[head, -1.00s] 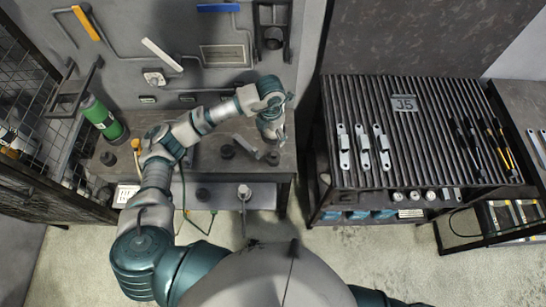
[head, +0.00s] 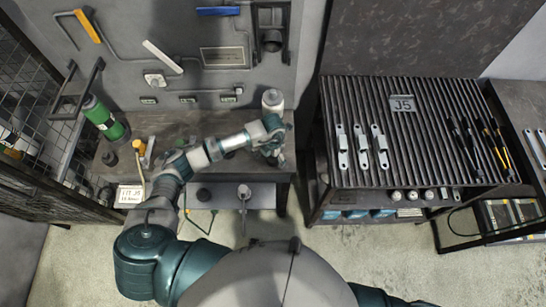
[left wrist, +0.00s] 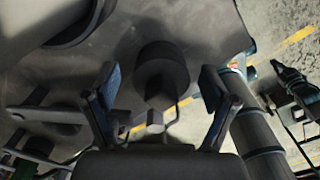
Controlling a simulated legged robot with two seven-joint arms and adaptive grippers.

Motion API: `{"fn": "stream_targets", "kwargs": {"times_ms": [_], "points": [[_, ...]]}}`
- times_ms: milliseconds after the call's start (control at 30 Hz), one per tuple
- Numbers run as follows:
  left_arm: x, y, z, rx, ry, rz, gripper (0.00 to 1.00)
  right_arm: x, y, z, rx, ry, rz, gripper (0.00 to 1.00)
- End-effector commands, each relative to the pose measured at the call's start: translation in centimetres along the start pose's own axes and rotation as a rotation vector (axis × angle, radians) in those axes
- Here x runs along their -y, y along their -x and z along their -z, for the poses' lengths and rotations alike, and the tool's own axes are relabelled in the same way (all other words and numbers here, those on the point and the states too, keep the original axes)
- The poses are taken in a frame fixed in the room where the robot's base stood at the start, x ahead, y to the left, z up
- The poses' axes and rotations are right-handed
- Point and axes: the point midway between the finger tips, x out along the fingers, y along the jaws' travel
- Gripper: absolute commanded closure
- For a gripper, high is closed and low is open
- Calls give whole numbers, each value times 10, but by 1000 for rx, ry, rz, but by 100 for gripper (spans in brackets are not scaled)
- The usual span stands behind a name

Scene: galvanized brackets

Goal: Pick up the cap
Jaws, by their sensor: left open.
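My left gripper (head: 272,156) is low over the right end of the grey workbench (head: 180,122), pointing down. In the left wrist view its two fingers (left wrist: 159,84) are open and apart. A dark, round, stepped piece that looks like the cap (left wrist: 162,72) shows between and beyond the fingertips, with space on both sides. I cannot tell how deep it lies between them. In the head view my gripper and forearm hide this piece. My right gripper is not in view.
A white bottle (head: 272,101) stands behind my left gripper. Another dark cap-like piece (head: 110,158) lies at the bench's left, near a green bottle (head: 104,118). A ribbed table (head: 440,100) with metal brackets (head: 361,148) stands to the right, across a gap.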

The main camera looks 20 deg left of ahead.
Motion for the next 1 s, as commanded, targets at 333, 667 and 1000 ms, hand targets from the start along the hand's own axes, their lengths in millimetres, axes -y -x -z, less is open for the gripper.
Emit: {"fn": "stream_targets", "kwargs": {"times_ms": [333,667,1000], "points": [[0,0,0,0,0,0,50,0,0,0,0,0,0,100],[0,0,0,0,0,0,79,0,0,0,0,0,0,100],[-1,20,-1,3,-2,-1,79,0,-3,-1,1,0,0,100]]}}
